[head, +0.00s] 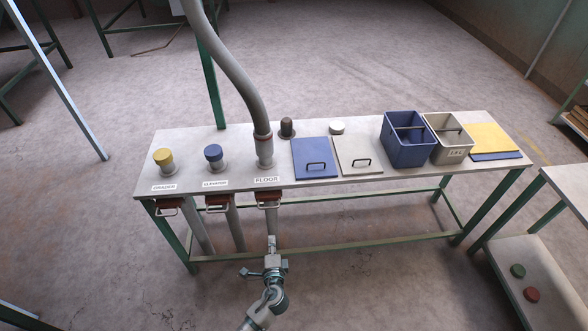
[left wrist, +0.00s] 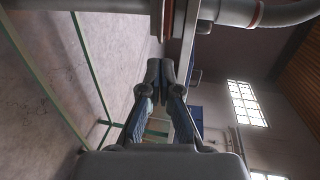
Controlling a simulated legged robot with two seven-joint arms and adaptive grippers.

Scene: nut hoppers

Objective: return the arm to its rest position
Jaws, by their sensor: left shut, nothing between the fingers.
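My left gripper (head: 271,242) is in front of the table, below the tabletop and just under the red-brown slide with a handle (head: 269,200) at the FLOOR station. It is shut and empty. In the left wrist view the two fingers (left wrist: 160,66) meet at their tips with nothing between them. The gripper appears apart from the slide handle. My left arm comes up from the bottom edge of the head view. My right gripper does not show.
The table (head: 350,182) carries yellow and blue capped pipes, a grey hose (head: 240,75), blue (head: 313,152) and beige lids, a blue bin (head: 407,150) and a beige bin (head: 452,155). A second table (head: 570,190) stands at right. The floor in front is clear.

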